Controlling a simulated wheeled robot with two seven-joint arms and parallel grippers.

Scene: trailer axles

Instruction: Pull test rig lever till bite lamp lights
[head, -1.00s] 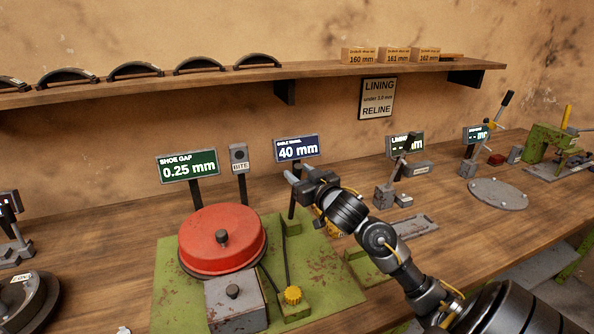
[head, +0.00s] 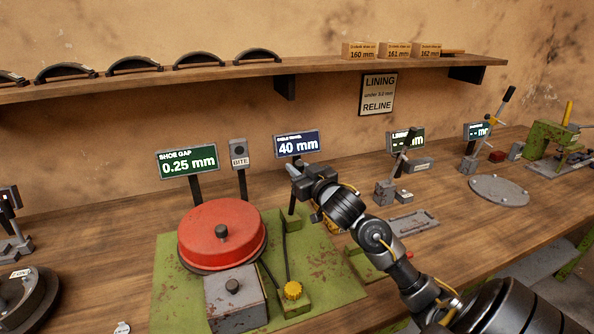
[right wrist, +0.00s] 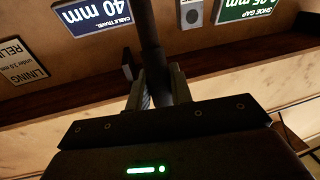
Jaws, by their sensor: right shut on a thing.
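The lever (right wrist: 150,40) is a dark rod, seen close in the right wrist view. My right gripper (right wrist: 158,88) is shut on it, with a finger on each side. In the head view, my right gripper (head: 294,172) is behind the rig, just below the blue cable travel display (head: 297,145), which reads 40 mm. The hand hides much of the lever there. The bite lamp (head: 238,148) sits on a small grey box above the BITE label and looks dark. The test rig has a red drum (head: 210,228) on a green base (head: 175,295). My left gripper is out of view.
A green shoe gap display (head: 187,161) reads 0.25 mm. A yellow knob (head: 292,290) stands at the rig's front. A grey tray (head: 412,224) and a round grey plate (head: 498,192) lie to the right. A shelf (head: 320,72) runs above the bench.

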